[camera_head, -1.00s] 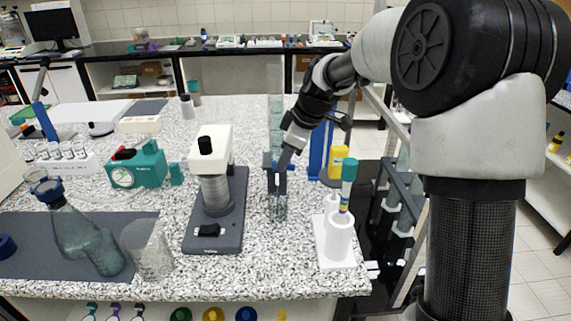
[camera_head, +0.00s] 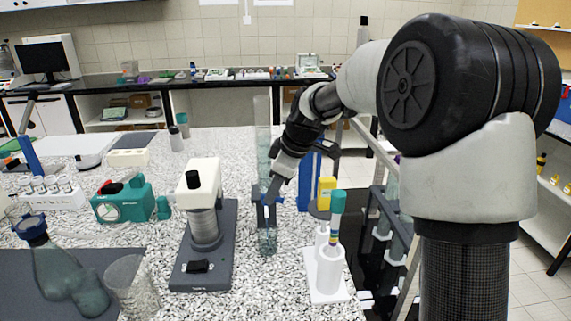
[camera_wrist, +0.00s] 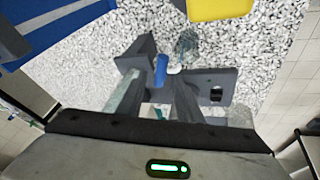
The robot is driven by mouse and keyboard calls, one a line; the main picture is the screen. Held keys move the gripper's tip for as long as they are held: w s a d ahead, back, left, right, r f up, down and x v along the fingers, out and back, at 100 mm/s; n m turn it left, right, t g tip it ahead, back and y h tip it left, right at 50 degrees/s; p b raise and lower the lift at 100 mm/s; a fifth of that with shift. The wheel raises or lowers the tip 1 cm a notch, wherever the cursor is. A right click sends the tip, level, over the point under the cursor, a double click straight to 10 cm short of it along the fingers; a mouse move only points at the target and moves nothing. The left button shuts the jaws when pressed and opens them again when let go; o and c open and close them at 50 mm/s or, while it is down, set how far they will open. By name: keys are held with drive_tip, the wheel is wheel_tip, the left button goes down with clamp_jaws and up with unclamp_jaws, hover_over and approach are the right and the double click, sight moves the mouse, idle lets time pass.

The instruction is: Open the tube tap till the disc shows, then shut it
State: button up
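A tall clear glass tube (camera_head: 263,125) stands upright on the speckled bench in the head view, its lower part (camera_head: 267,242) showing below my gripper. My gripper (camera_head: 267,212) is at the tube's lower half, its two dark fingers pointing down. In the wrist view the fingers (camera_wrist: 176,76) stand apart, with a small blue piece (camera_wrist: 161,70) between them, apparently the tap's handle. I cannot tell whether a finger touches it. The tap body is mostly hidden by the fingers. I cannot make out a disc in the tube.
A white-and-grey instrument (camera_head: 204,225) stands close left of the tube. A white holder (camera_head: 328,270) with a teal-capped tube stands at the right, near a yellow bottle (camera_head: 326,193) and a blue upright (camera_head: 308,185). A teal device (camera_head: 122,203) and a flask (camera_head: 68,282) are further left.

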drive_tip(key=v, duration=1.5)
drive_tip(key=shift+s+r+p, duration=0.2)
drive_tip(key=shift+r+p, duration=0.15)
drive_tip(key=shift+p, duration=0.1)
drive_tip(key=shift+d, duration=0.15)
